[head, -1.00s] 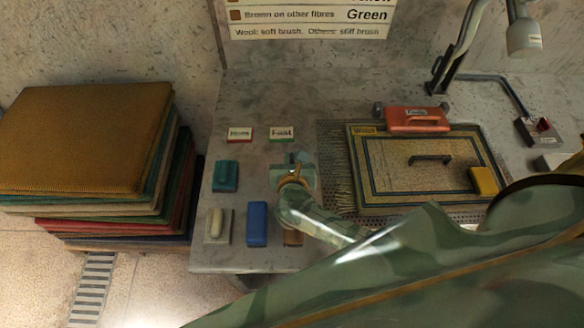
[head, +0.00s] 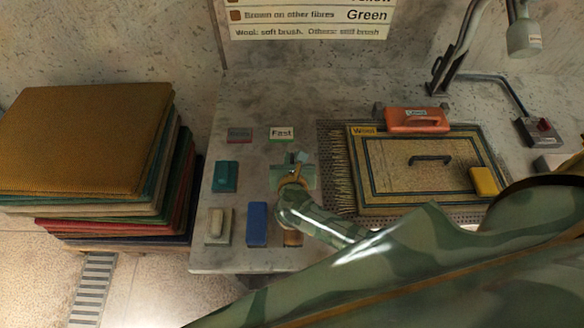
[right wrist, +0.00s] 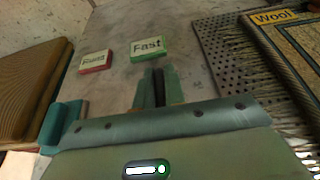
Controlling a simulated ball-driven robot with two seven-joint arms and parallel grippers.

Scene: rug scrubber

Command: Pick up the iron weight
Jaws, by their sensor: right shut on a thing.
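My right gripper (head: 299,160) is over the grey bench, left of the rug. In the right wrist view its two green fingers (right wrist: 157,88) are close together on a thin dark thing, mostly hidden between them. I cannot tell what it is. No object is plainly recognisable as the iron weight. A black handle (head: 430,158) stands on the framed rug (head: 395,200), and an orange-red block with a handle and a label (head: 413,124) is at the rug's back edge. My left gripper is not in view.
Cards "Runs" (head: 239,136) and "Fast" (head: 281,134) lie behind the gripper. A teal block (head: 226,176), a pale-handled brush (head: 217,226) and a blue block (head: 257,224) are to its left. A yellow block (head: 484,181) is on the rug. Stacked rugs (head: 85,140) stand left.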

